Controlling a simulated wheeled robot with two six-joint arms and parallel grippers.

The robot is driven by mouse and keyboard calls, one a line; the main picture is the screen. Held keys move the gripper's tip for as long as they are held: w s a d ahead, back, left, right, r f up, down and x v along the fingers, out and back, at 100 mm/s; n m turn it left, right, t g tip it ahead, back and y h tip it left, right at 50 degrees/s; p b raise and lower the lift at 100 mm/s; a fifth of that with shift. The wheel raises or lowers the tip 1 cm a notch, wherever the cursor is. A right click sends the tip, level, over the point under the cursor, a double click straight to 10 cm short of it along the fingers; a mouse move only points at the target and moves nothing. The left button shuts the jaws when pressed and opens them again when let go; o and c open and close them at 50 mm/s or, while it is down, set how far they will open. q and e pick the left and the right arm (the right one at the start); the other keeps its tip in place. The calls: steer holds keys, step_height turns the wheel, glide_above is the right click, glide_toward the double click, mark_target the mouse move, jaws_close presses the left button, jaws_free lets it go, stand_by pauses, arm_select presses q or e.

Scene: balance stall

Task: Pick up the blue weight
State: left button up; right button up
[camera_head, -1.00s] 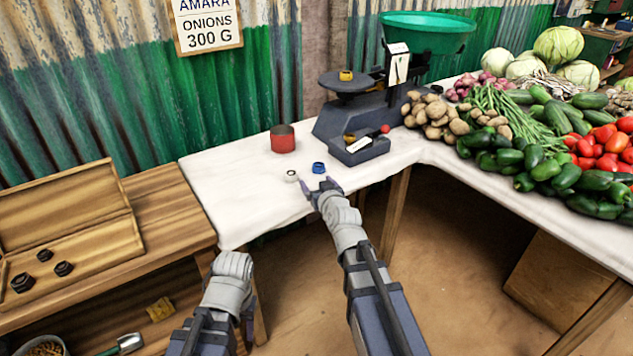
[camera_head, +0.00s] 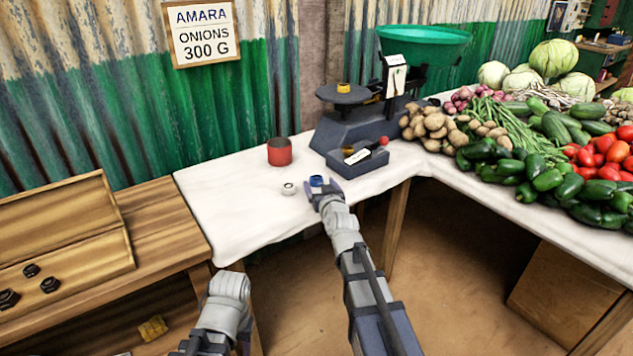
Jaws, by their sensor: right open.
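The blue weight (camera_head: 316,180) stands on the white cloth of the table, near its front edge. My right gripper (camera_head: 322,187) is open, with its fingers at the blue weight, one on each side as far as I can see. The near part of the weight is partly hidden by the gripper. I cannot tell whether the fingers touch it. My left arm shows at the lower left, but its gripper is not clearly visible.
A white weight (camera_head: 289,188) stands close on the left of the blue one. A red tin (camera_head: 279,152) is behind it. The balance scale (camera_head: 350,130) stands behind, with a yellow weight (camera_head: 343,88) on its plate. Vegetables fill the right table. The cloth (camera_head: 225,190) at left is clear.

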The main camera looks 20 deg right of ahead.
mark_target(318, 180)
steer(key=w, duration=0.4)
steer(key=shift+w+f, duration=0.15)
jaws_close()
stand_by(0.5)
